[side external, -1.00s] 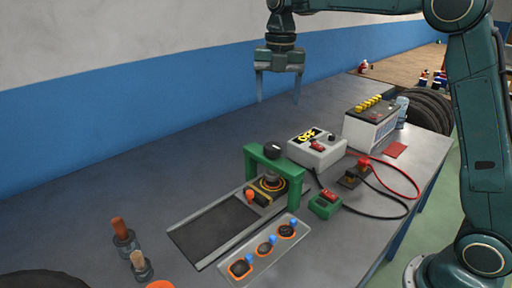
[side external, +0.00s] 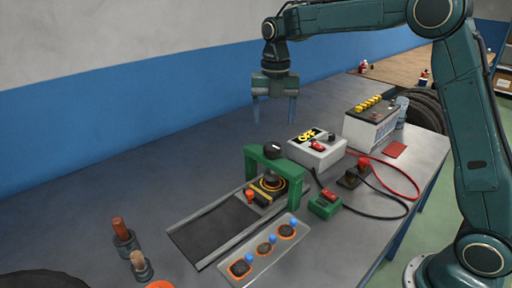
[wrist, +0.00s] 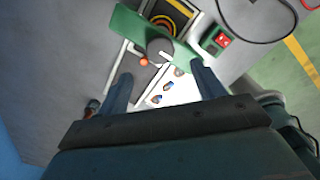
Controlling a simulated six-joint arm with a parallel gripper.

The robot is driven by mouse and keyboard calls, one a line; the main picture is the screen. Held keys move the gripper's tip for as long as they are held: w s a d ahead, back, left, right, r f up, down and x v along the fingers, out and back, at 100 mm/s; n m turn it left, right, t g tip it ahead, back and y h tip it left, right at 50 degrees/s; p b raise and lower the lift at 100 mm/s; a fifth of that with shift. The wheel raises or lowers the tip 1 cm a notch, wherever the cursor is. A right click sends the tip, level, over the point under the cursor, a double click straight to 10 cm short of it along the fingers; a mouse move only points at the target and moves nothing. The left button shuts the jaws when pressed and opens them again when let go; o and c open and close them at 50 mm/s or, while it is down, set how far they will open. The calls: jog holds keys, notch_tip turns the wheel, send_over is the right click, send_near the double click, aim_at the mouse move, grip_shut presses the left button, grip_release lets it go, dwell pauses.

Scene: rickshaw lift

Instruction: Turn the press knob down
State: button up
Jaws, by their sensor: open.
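The press is a green arch (side external: 292,167) standing over one end of a dark track on the bench. Its black knob (side external: 272,146) sits on top of the arch. Under the arch is a round part with yellow-orange rings (side external: 268,183). My gripper (side external: 275,122) is open and empty, its fingers pointing down, above and apart from the knob. In the wrist view the grey knob (wrist: 160,50) with a white mark shows between and beyond the two fingers (wrist: 160,90), and the green arch (wrist: 128,22) is behind it.
A grey box with a yellow display (side external: 318,150) stands right of the press, with a battery (side external: 370,128) behind it. A green switch box (side external: 324,205) and cables lie at right. A tray with several round parts (side external: 264,247) lies in front. Two small posts (side external: 124,238) stand front left.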

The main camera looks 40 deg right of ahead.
aim_at(273, 145)
notch_tip(273, 145, down, 8)
jog(key=shift+f, duration=0.2)
dwell(0.4)
jog(key=c, duration=1)
